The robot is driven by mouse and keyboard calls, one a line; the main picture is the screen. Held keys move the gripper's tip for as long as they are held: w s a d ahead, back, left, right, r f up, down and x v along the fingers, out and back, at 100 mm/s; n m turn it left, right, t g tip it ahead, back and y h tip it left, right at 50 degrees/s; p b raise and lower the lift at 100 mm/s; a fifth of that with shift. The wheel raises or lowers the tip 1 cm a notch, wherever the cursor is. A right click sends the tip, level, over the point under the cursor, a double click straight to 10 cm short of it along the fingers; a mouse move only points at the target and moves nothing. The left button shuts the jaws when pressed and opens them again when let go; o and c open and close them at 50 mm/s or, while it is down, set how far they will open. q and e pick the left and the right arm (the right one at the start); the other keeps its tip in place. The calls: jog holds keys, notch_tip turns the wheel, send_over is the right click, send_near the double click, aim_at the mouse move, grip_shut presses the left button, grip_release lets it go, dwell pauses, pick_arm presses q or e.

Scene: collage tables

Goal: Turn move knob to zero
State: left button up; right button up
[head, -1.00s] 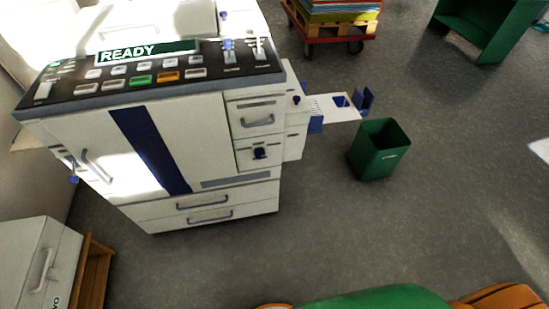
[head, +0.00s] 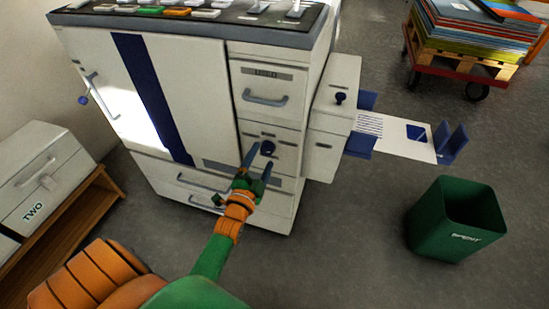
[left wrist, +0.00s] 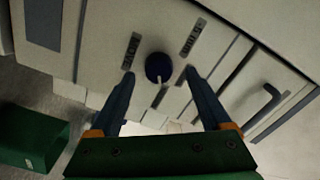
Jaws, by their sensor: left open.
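The gripper also shows in the left wrist view (left wrist: 159,77). I cannot tell whether a finger touches the knob. My right gripper is out of view.
A drawer handle (head: 264,98) is above the knob, and low drawers (head: 180,200) are below. A side tray (head: 405,140) juts out right. A green bin (head: 455,225) stands on the floor at right. A cabinet (head: 40,180) is at left.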

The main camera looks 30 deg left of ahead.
aim_at(267, 149)
pick_arm(q)
jog(key=x, duration=0.2)
jog(key=shift+w+f, duration=0.1)
jog(key=shift+w, duration=0.35)
grip_shut()
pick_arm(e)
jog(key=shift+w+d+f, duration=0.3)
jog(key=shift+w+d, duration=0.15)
